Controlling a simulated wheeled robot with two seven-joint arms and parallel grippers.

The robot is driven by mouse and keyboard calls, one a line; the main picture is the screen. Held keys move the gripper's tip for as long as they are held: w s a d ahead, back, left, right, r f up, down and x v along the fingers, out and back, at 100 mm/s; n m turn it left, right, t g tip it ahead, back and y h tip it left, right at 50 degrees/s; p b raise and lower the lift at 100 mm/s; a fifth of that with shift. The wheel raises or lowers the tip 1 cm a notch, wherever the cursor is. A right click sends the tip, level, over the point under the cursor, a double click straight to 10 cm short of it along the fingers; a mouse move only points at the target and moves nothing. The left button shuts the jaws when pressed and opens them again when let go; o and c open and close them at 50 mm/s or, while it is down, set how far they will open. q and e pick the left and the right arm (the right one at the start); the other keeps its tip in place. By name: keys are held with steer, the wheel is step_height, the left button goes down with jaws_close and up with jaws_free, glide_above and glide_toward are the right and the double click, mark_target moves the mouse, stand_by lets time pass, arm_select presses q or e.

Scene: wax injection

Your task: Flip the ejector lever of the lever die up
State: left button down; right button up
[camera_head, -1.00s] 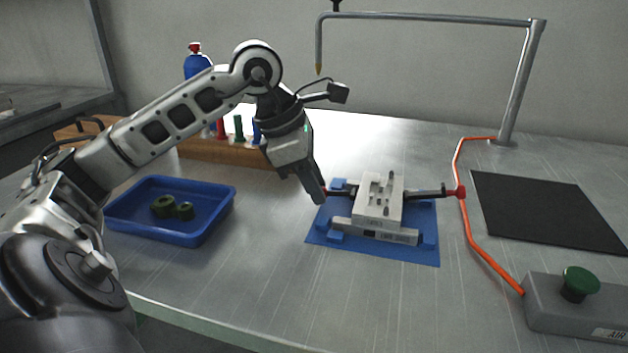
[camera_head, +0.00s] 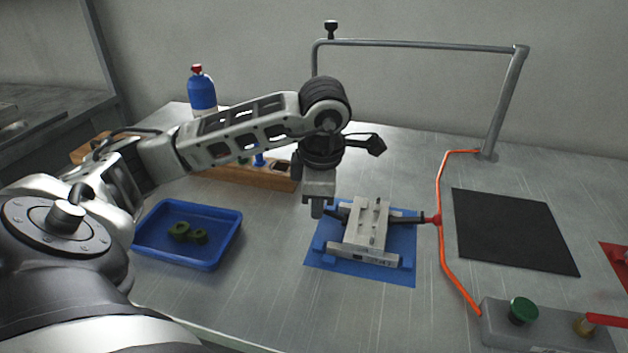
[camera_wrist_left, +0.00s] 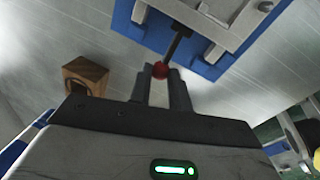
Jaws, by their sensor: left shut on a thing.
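The lever die (camera_head: 366,228) is a light grey block with pins and slots on top, sitting on a blue mat (camera_head: 400,274). A dark lever with a red knob sticks out of its right side (camera_head: 434,220). Another dark lever is on its left side (camera_head: 338,215). My left gripper (camera_head: 317,210) is at the left lever's end. In the left wrist view the gripper (camera_wrist_left: 160,88) is shut on that lever's red knob (camera_wrist_left: 161,70), and the dark rod (camera_wrist_left: 179,42) runs from it to the die. My right gripper is not in view.
A blue tray (camera_head: 160,251) with green rings lies at the left. A wooden rack (camera_head: 262,177) and a blue bottle (camera_head: 201,91) stand behind. An orange hose (camera_head: 440,190), a black mat (camera_head: 514,231) and a grey button box (camera_head: 495,329) are at the right. A metal frame (camera_head: 505,103) arches behind.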

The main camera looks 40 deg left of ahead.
arm_select(q)
steer(key=shift+r+y, duration=0.1)
steer(key=shift+y, duration=0.2)
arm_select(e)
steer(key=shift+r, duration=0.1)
arm_select(q)
steer(key=c, duration=1.3)
jaws_free()
steer(key=shift+d+r, duration=0.1)
steer(key=p+v, duration=0.6)
steer(key=v, duration=0.9)
steer(key=shift+r, duration=0.4)
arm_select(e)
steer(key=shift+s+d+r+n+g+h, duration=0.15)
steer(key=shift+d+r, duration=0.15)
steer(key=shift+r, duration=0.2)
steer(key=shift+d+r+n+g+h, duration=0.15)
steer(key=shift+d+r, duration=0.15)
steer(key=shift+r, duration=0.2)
arm_select(q)
steer(key=shift+w, duration=0.15)
